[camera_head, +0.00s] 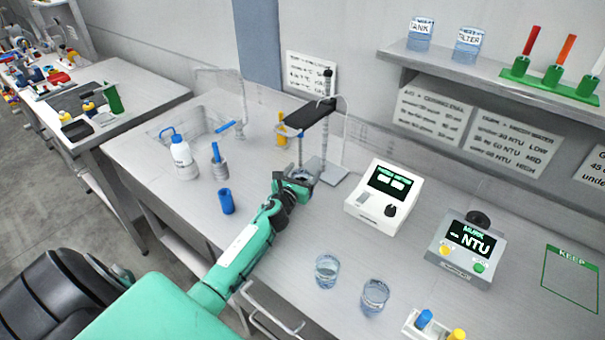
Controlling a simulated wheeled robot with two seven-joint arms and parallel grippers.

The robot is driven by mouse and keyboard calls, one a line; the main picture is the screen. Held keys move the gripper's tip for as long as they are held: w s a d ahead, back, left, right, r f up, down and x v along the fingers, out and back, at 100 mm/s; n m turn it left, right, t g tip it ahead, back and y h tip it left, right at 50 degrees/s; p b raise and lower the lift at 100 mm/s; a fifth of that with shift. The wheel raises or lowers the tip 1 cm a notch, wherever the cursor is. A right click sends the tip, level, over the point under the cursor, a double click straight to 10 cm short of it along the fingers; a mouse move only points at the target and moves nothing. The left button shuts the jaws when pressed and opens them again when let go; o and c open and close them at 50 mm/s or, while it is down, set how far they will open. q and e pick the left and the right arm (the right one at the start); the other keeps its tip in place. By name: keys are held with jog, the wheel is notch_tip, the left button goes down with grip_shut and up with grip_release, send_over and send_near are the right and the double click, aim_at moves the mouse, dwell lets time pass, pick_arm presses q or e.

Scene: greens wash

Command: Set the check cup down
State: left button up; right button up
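My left gripper (300,182) is at the end of the teal arm, over the middle of the bench by the foot of a stand. It appears closed around a small clear cup (304,174), seemingly the check cup, which is largely hidden by the fingers. I cannot tell whether the cup's bottom touches anything. Two more clear cups, one on the left (326,271) and one on the right (374,297), stand upright on the bench near its front. My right gripper is not in view.
The stand (325,172) rises behind the gripper. A white meter (383,196) and a grey NTU meter (465,250) stand to the right, with a green KEEP outline (571,278) beyond. A blue cup (226,201) and white bottle (183,160) are left. Bare bench lies before the white meter.

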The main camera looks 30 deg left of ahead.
pick_arm(q)
jog(key=shift+s+r, duration=0.1)
jog(key=shift+r, duration=0.1)
jog(key=s, duration=0.3)
jog(key=s+d+b, duration=0.1)
jog(key=s, duration=0.6)
jog(key=shift+s+d+f, duration=0.15)
jog(key=shift+d, duration=0.2)
jog(key=shift+s+d+b, duration=0.1)
jog(key=shift+s+b, duration=0.2)
jog(key=shift+s, duration=0.4)
